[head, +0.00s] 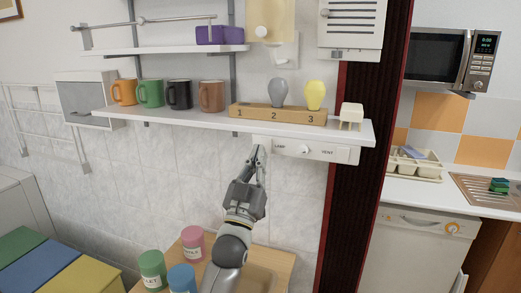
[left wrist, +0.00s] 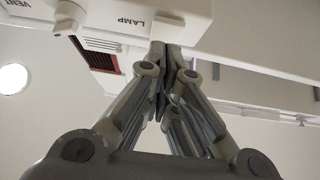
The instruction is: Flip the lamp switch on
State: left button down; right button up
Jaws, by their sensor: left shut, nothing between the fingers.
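A white switch panel (head: 340,154) is fixed under the right end of the shelf, with the words LAMP and VENT on its front. A small white knob (head: 304,150) sits between the words; which way it is set is too small to tell. The panel also shows at the top of the left wrist view (left wrist: 185,14), with the knob (left wrist: 66,18) left of the word LAMP. My left gripper (head: 258,152) is shut and empty, pointing up at the panel's LAMP end, left of the knob. Whether the fingertips (left wrist: 165,50) touch the panel, I cannot tell.
The shelf (head: 180,122) above carries several mugs (head: 179,94), a numbered wooden block (head: 277,115) with a grey bulb and a yellow bulb, and a small white stool (head: 351,115). Coloured canisters (head: 192,243) stand below. A dark red-edged post (head: 372,130) is at right.

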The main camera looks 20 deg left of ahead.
pick_arm(q)
jog(key=shift+w+f, duration=0.15)
jog(key=shift+w, duration=0.6)
jog(key=f+b, duration=0.1)
jog(key=b, duration=0.2)
jog(key=shift+w+t, duration=0.25)
jog(key=shift+t, duration=0.15)
jog(key=shift+w+r, duration=0.15)
jog(key=shift+r, duration=0.15)
